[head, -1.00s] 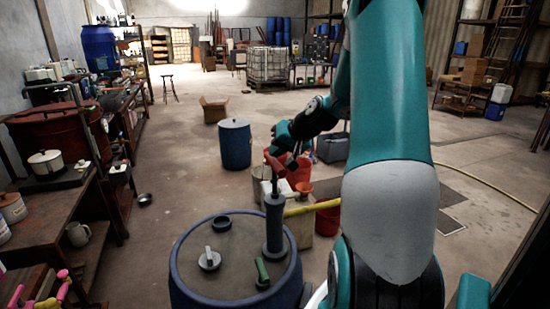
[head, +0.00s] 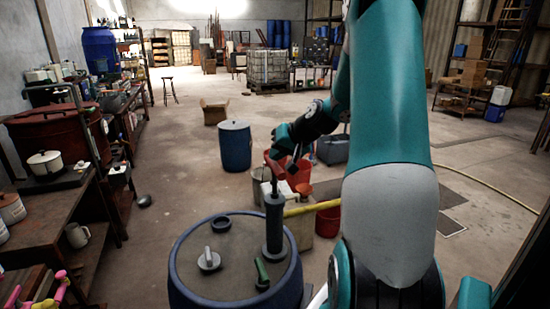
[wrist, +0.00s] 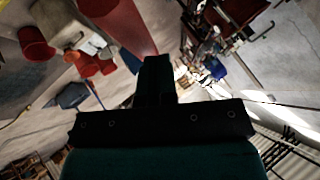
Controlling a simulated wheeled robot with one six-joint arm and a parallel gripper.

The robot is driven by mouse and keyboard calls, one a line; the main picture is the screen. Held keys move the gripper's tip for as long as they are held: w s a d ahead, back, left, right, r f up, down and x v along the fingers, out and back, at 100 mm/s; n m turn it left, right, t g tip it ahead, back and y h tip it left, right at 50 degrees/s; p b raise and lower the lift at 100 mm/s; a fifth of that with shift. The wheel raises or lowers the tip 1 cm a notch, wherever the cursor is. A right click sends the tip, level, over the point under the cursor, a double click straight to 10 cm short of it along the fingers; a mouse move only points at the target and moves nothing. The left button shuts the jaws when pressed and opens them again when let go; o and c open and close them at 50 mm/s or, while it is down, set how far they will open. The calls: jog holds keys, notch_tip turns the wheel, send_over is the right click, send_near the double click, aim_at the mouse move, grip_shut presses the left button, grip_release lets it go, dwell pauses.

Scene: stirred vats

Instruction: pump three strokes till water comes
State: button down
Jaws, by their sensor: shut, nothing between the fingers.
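A blue drum (head: 183,283) stands in front of me with a grey hand pump (head: 274,226) upright on its lid. The pump has a red handle (head: 276,168) on top. A yellow spout or hose (head: 298,211) runs right from the pump towards a red bucket (head: 328,222), partly hidden by my arm. My gripper (head: 292,166) is shut and empty, close beside the handle at its upper right. In the wrist view the shut fingers (wrist: 157,68) point up the picture. A large red shape, probably the handle, is close to them. No water is visible.
A grey cap (head: 209,261) and a green-handled valve (head: 262,272) sit on the drum lid. A lidded blue barrel (head: 235,148) stands behind. A cluttered workbench (head: 55,210) lines the left. The floor between bench and drum is mostly clear.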

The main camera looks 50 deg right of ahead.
aim_at(277, 172)
jog(key=shift+f+b, duration=2.4)
jog(key=shift+f, duration=0.65)
dwell(1.8)
jog(key=shift+r, duration=0.1)
jog(key=shift+r+p, duration=2.75)
jog(key=shift+r, duration=0.8)
notch_tip(277, 172, up, 6)
jog(key=p, duration=0.4)
jog(key=shift+p, duration=0.3)
